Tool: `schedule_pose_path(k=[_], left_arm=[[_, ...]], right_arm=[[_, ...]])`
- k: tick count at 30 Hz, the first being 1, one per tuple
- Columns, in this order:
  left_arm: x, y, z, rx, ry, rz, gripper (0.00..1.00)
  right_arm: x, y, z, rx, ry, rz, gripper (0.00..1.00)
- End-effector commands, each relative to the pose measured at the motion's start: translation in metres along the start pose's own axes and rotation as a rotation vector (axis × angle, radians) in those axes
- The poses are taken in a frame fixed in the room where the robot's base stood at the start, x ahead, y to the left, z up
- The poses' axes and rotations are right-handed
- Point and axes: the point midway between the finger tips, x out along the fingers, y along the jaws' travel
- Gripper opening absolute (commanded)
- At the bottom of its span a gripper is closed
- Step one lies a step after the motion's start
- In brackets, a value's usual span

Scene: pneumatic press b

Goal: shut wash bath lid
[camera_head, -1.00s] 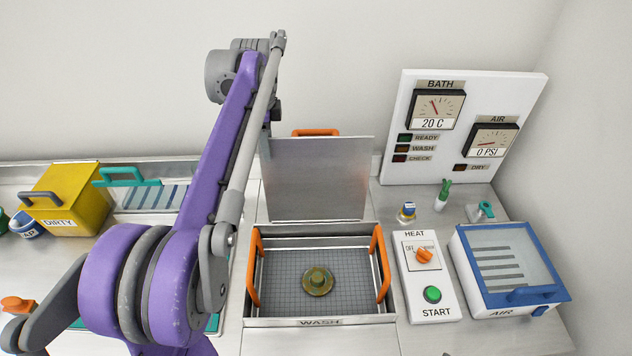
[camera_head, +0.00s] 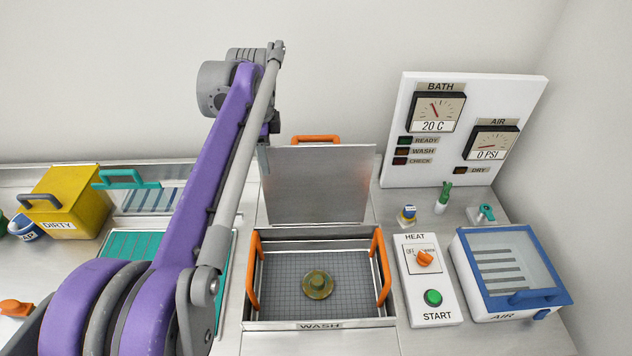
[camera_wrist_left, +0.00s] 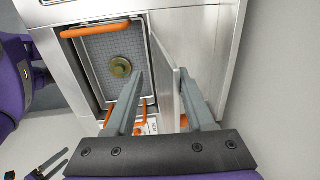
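The wash bath (camera_head: 320,324) is an open metal basin with orange handles at its sides. Its metal lid (camera_head: 325,185) stands raised at the back, with an orange handle (camera_head: 316,138) at its top edge. My left gripper (camera_head: 265,150) is at the lid's left edge, partly hidden by my arm. In the left wrist view the gripper (camera_wrist_left: 160,75) has its fingers apart, with the lid (camera_wrist_left: 166,65) seen nearly edge-on between them. Whether either finger touches the lid is unclear.
A round brass part (camera_head: 318,285) lies on the basket mesh. The HEAT and START box (camera_head: 447,306) and blue-framed AIR box (camera_head: 490,300) stand to the right. The gauge panel (camera_head: 395,130) is behind. A yellow DIRTY box (camera_head: 85,205) and teal tray (camera_head: 120,243) are left.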

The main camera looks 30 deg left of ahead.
Motion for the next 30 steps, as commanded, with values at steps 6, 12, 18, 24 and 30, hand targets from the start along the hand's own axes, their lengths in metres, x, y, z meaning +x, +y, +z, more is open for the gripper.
schedule_pose_path(k=[6, 12, 18, 24, 30], left_arm=[[0.0, 0.005, 0.0, 0.0, 0.0, 0.001, 0.5], [0.0, 0.005, 0.0, 0.0, 0.0, 0.001, 0.5], [0.0, 0.014, 0.0, 0.0, 0.0, 0.002, 0.5], [0.0, 0.026, 0.0, 0.0, 0.0, 0.002, 0.5], [0.0, 0.037, 0.0, 0.0, 0.0, 0.001, 0.5]], right_arm=[[0.0, 0.0, 0.0, 0.0, 0.0, 0.0, 1.0], [0.0, 0.0, 0.0, 0.0, 0.0, 0.0, 1.0], [0.002, 0.0, 0.002, 0.0, -0.001, 0.0, 1.0], [0.003, 0.0, 0.003, 0.0, -0.002, 0.0, 1.0], [0.004, 0.0, 0.004, 0.0, -0.003, 0.0, 1.0]])
